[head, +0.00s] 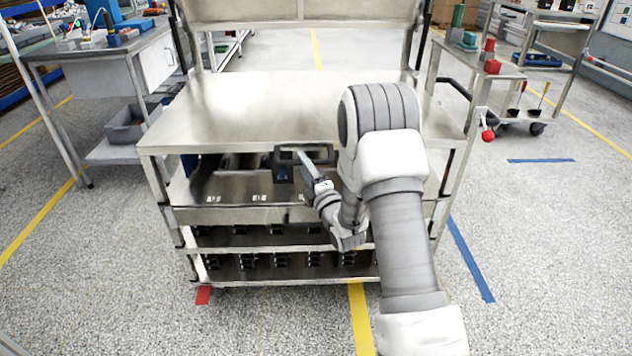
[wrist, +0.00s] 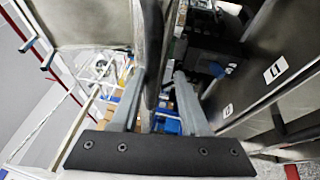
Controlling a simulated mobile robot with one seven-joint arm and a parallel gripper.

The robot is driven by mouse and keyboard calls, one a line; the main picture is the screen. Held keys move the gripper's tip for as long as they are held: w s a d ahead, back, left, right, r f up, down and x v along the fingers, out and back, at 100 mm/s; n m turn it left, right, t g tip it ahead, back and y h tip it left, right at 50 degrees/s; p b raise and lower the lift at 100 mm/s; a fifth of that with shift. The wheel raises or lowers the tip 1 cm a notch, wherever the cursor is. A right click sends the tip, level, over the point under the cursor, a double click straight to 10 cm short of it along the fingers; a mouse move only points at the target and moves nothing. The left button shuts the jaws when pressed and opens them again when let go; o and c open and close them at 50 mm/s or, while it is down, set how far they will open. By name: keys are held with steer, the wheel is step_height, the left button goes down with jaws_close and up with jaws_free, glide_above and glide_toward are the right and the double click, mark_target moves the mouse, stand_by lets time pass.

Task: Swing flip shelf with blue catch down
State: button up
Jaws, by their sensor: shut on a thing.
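The steel shelf board (head: 255,105) lies level across the top of the trolley, and I take it for the flip shelf. My gripper (head: 290,151) is at its front edge, near the middle. In the wrist view my gripper (wrist: 158,80) is shut on the thin metal edge of this shelf (wrist: 150,35), between its two grey fingers. A small blue part (head: 189,164) shows under the shelf's left end, and I cannot tell whether it is the catch. My arm covers the front right part of the shelf.
A lower shelf (head: 235,188) with white labels and lower rows of black parts lie underneath. A raised steel panel (head: 300,9) stands at the back. Workbench (head: 100,55) is left and another trolley (head: 475,62) right, with a red knob (head: 488,135) nearby. The floor in front is clear.

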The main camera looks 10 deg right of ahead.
steer(key=p+v, duration=0.1)
steer(key=v, duration=1.6)
steer(key=shift+p, duration=0.4)
steer(key=shift+a, duration=0.1)
